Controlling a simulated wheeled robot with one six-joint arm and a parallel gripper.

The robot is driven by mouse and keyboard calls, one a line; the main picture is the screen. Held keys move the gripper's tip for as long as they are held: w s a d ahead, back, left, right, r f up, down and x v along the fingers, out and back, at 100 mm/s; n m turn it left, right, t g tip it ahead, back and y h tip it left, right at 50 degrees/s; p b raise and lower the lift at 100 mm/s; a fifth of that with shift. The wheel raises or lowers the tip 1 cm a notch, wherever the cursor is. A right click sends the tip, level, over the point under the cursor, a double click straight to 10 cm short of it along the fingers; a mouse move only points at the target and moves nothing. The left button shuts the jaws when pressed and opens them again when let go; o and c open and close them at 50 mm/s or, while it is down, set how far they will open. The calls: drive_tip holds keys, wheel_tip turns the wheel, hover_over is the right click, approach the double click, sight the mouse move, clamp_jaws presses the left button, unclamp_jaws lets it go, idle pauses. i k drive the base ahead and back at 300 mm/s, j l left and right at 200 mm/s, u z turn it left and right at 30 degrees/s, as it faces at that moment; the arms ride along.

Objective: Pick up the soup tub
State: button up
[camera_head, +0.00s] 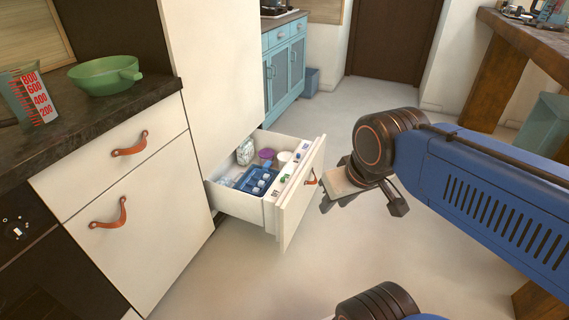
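An open drawer (238,203) juts out from the white cabinet and holds several things. A tub with a purple lid (267,154) and a round white-topped tub (284,157) stand at its back right. I cannot tell for sure which one is the soup tub. My gripper (363,206) hangs to the right of the drawer, outside it and apart from the tubs. Its two dark fingers are spread wide, with nothing seen between them. The drawer front hides part of the contents.
A blue tray (256,181) with small white pieces and a patterned container (245,151) share the drawer. A wooden table (537,42) stands at right. Floor in front of the drawer is clear.

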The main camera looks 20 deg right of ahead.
sight(283, 158)
drive_tip(key=i+l+u, duration=0.1)
drive_tip(key=l, duration=0.25)
drive_tip(key=i+l+u, duration=0.1)
drive_tip(key=i+l, duration=0.25)
drive_tip(key=i+l+u, duration=0.1)
drive_tip(key=l, duration=0.35)
drive_tip(key=i+l, duration=0.25)
drive_tip(key=l, duration=0.15)
drive_tip(key=i+l+u, duration=0.15)
drive_tip(key=l, duration=0.25)
drive_tip(key=i+l+u, duration=0.1)
drive_tip(key=l, duration=0.3)
drive_tip(key=i+l+u, duration=0.1)
drive_tip(key=i+l, duration=0.15)
drive_tip(key=l, duration=0.2)
drive_tip(key=i+l+u, duration=0.1)
drive_tip(key=l, duration=0.35)
